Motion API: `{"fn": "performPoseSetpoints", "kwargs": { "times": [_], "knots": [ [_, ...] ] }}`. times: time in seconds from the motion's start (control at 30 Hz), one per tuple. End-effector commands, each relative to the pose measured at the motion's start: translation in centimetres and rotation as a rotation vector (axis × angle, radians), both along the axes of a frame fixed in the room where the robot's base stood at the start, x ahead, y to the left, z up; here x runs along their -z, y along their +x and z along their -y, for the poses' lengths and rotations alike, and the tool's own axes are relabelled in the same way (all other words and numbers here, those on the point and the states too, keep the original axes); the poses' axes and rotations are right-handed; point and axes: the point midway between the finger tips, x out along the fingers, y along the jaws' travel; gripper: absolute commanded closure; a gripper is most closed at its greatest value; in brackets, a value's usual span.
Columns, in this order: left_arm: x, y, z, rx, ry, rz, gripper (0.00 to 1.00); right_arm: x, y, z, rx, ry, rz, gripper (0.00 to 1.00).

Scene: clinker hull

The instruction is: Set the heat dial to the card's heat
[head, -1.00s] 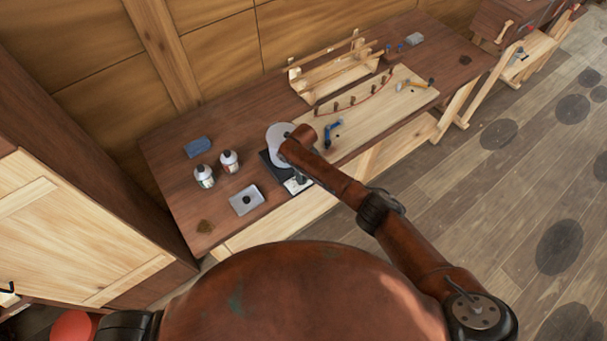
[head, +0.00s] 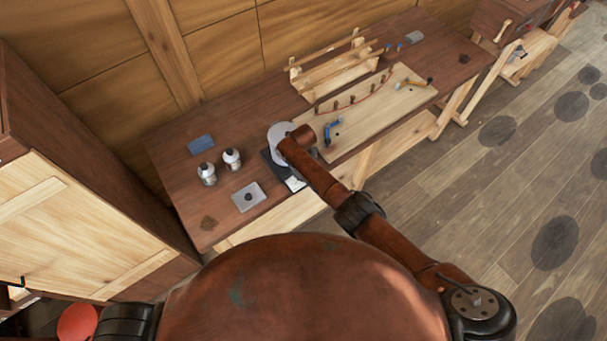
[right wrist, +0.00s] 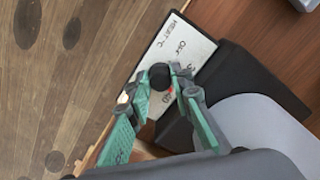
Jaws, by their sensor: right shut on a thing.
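In the right wrist view a black round knob, the heat dial (right wrist: 160,76), stands on a white panel (right wrist: 182,44) at the edge of a black base (right wrist: 235,75). A small red mark shows beside the knob. My right gripper (right wrist: 159,80) has its teal fingers shut on the knob, one on each side. In the head view the panel (head: 295,183) shows below my right forearm, which hides the gripper. I cannot make out a separate card. My left gripper is out of view.
On the bench (head: 185,175) stand two bottles (head: 207,174), a blue block (head: 201,144) and a grey plate with a dark knob (head: 248,197). Farther along are a pale board (head: 385,115) with tools and a wooden rack (head: 335,72). A cabinet (head: 70,220) stands left.

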Motion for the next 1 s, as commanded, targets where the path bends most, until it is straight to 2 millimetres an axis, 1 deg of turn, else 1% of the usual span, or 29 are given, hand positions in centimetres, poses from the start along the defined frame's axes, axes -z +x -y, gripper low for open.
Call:
{"fn": "performPoseSetpoints", "kwargs": {
  "times": [0.03,0.23,0.67,0.7,0.8,1.0],
  "knots": [
    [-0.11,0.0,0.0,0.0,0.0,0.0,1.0,-0.3,0.22,-0.19,0.014,0.002,0.006,1.0],
    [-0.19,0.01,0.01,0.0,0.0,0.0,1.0,-0.28,0.29,-0.12,0.053,0.001,0.007,1.0],
    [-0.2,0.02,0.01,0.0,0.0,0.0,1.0,-0.31,0.36,-0.11,0.059,0.001,0.009,1.0],
    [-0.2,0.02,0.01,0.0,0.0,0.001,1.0,-0.31,0.37,-0.11,0.059,0.002,0.009,0.78],
    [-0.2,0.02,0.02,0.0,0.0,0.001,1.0,-0.25,0.3,-0.09,0.06,0.001,0.007,0.72],
    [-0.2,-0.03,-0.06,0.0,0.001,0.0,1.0,-0.14,0.17,-0.05,0.06,0.0,0.004,0.72]
  ]
}}
